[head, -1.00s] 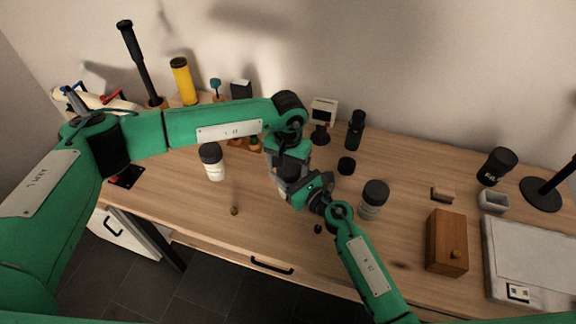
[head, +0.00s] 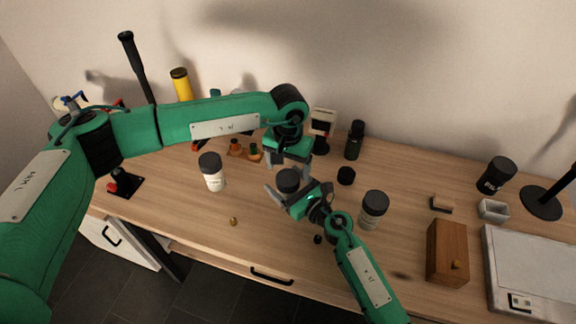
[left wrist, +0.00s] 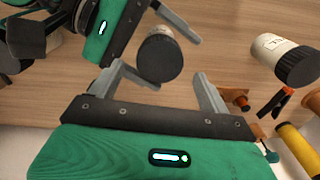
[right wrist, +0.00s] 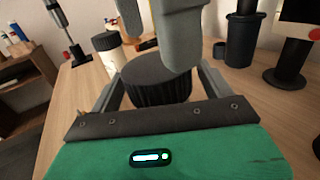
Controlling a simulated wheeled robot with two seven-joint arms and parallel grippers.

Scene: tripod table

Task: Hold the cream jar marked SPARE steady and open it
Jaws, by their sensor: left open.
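A pale jar with a dark ribbed lid (head: 288,180) stands upright on the table between my grippers. Its labelled body shows in the left wrist view (left wrist: 157,30); the lettering is too small to read. The lid is on it and fills the middle of the right wrist view (right wrist: 157,80). My left gripper (head: 289,166) is open above and behind the jar, its fingers pointing down and apart from the lid. My right gripper (head: 298,192) is at the jar's near right side, its fingers spread on either side of it with gaps visible. Whether either finger touches it is unclear.
Similar dark-lidded jars stand to the left (head: 213,172) and right (head: 373,209). A small black pot (head: 346,176) and a dark bottle (head: 355,140) are behind right. A wooden box (head: 447,252) stands farther right. A small brown knob-like object (head: 233,221) lies on clear wood in front.

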